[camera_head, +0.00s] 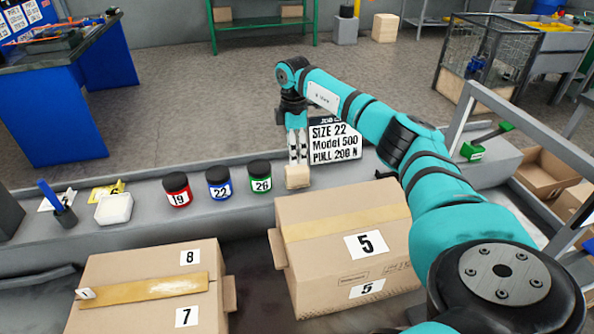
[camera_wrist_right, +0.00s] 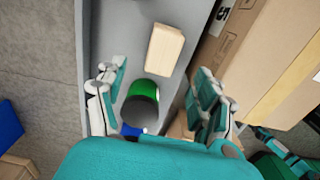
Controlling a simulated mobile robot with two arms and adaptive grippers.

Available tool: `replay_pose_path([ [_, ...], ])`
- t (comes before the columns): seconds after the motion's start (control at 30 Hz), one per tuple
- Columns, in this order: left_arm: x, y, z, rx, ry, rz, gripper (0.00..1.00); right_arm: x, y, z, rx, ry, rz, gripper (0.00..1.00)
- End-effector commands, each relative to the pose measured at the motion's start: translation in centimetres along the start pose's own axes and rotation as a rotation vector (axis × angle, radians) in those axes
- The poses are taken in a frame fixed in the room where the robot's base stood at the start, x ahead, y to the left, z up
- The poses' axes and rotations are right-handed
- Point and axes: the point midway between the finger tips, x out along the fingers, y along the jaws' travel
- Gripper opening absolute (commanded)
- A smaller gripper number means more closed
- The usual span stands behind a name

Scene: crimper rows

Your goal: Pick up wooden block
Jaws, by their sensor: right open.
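The wooden block (camera_head: 297,177) is a small pale block on the grey bench, just right of the green-banded jar and behind the box marked 5. It also shows in the right wrist view (camera_wrist_right: 164,50), lying near the top, ahead of the fingers. My right gripper (camera_head: 297,150) points down just above the block in the head view, fingers apart. In the right wrist view its fingers (camera_wrist_right: 160,98) are spread wide with nothing held between them. The block looks apart from both fingers there. My left gripper is not in view.
Jars marked 19 (camera_head: 177,189), 22 (camera_head: 219,182) and 26 (camera_head: 260,176) stand left of the block. The green-banded jar (camera_wrist_right: 141,104) shows between the fingers. A black-and-white sign (camera_head: 335,140) stands close right of the gripper. Box 5 (camera_head: 325,262) is in front.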

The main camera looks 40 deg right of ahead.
Motion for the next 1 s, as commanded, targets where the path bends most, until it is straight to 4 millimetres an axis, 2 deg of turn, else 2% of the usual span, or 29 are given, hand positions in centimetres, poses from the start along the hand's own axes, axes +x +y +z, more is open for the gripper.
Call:
replay_pose_path([
  [0.1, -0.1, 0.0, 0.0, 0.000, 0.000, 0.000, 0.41, 1.8, 0.0, -0.1, -0.001, 0.000, -0.001, 0.69],
  [0.37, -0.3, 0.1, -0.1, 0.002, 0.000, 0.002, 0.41, 3.7, -0.1, 0.1, -0.001, 0.000, -0.002, 0.69],
  [0.6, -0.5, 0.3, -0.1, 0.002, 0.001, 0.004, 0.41, 7.2, -0.3, 0.3, -0.001, 0.001, -0.002, 0.69],
  [0.93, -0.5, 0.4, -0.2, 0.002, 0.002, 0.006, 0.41, 7.8, -0.3, 0.3, -0.002, 0.002, 0.001, 0.69],
  [1.0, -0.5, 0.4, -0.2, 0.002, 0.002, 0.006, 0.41, 7.8, -0.3, 0.3, -0.002, 0.002, 0.001, 0.60],
])
